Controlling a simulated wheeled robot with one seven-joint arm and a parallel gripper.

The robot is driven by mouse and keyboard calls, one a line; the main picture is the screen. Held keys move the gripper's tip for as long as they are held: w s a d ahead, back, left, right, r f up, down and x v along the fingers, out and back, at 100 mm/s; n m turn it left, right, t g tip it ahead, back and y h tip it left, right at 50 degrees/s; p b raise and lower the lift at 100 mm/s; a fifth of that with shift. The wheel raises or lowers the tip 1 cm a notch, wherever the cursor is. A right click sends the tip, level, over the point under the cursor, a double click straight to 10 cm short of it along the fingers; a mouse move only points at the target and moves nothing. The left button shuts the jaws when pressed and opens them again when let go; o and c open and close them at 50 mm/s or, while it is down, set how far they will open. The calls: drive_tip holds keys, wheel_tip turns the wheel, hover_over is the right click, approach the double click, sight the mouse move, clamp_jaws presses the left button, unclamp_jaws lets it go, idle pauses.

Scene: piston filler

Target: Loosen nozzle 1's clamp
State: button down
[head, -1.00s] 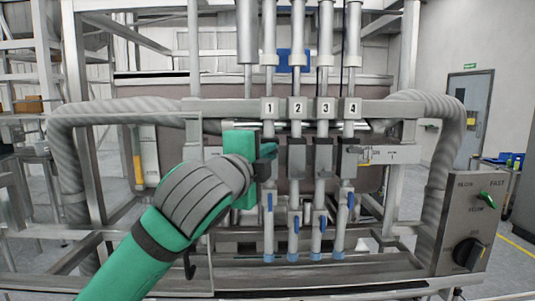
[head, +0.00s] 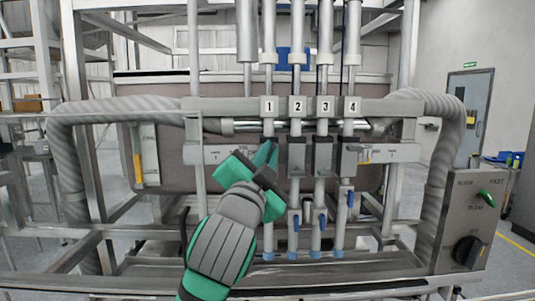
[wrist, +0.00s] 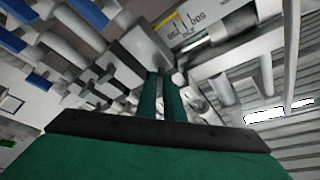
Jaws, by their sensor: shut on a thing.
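Nozzle 1 (head: 268,238) is the leftmost of the upright tubes, below the plate marked 1 (head: 269,107). My gripper (head: 267,153) is at the height of the dark clamp blocks, in front of nozzle 1, its fingers pointing up and to the right. It is shut on nozzle 1's clamp, which it mostly hides in the head view. In the wrist view, my green fingers (wrist: 163,82) are close together and reach a pale grey block (wrist: 147,45). The exact part between the fingertips is hidden.
The clamp blocks of nozzle 2 (head: 297,157), nozzle 3 (head: 322,156) and nozzle 4 (head: 348,158) stand close on the right. Blue valve handles (head: 350,199) sit below. A control box (head: 468,220) stands at the far right. Space in front of the frame's left side is clear.

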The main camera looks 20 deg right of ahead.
drive_tip(key=n+t+y, duration=0.1)
drive_tip(key=n, duration=0.3)
drive_tip(key=n+t+y, duration=0.1)
drive_tip(key=n+y, duration=0.1)
drive_tip(key=n, duration=0.2)
drive_tip(key=n+t+y, duration=0.1)
drive_tip(key=n, duration=0.3)
drive_tip(key=shift+d+f+y, duration=0.25)
drive_tip(key=shift+d+y, duration=0.05)
drive_tip(key=shift+n+t, duration=0.3)
drive_tip(key=shift+n, duration=0.2)
drive_tip(key=c, duration=1.9)
unclamp_jaws()
drive_tip(key=shift+o, duration=0.2)
drive_tip(key=v, duration=1)
drive_tip(key=shift+s, duration=0.4)
drive_tip(key=shift+f, duration=0.15)
